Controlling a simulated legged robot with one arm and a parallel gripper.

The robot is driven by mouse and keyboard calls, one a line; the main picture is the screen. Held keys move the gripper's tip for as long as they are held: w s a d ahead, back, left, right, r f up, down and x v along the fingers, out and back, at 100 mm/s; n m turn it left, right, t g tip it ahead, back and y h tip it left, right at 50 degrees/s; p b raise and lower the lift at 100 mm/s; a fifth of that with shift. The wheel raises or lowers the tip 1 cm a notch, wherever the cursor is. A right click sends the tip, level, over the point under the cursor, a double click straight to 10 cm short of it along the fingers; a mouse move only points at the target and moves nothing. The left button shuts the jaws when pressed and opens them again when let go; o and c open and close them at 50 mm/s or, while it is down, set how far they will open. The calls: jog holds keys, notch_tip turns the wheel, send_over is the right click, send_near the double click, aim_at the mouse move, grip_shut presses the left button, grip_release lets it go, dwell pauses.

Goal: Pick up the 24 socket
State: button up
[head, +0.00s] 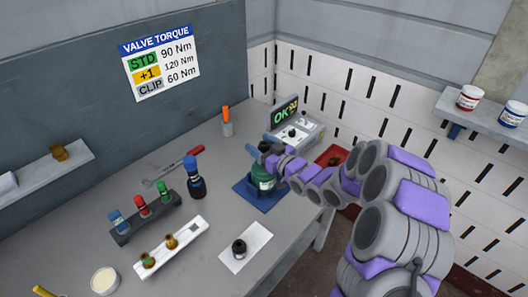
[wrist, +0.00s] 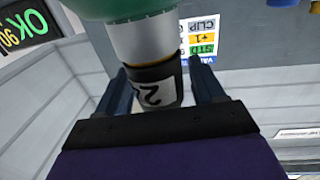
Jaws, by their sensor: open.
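A dark socket (wrist: 154,82) with a white label shows in the wrist view, upside down. A "2" is readable on the label; the rest is hidden, so I cannot confirm 24. It sits on a silver shaft (wrist: 145,43) of a green valve body (wrist: 120,8). In the head view the green body (head: 262,179) stands on a blue mat (head: 246,195), and my arm largely hides its top. My gripper (wrist: 160,88) is open, with one finger on each side of the socket. It also shows in the head view (head: 260,151).
A rack (head: 150,225) holds blue, red and green banded sockets. A white tray (head: 185,243) holds brass fittings.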

jog(key=shift+w+a, duration=0.3)
jog(key=shift+a, duration=0.1)
jog(key=shift+c, duration=0.4)
jog(key=c, duration=1)
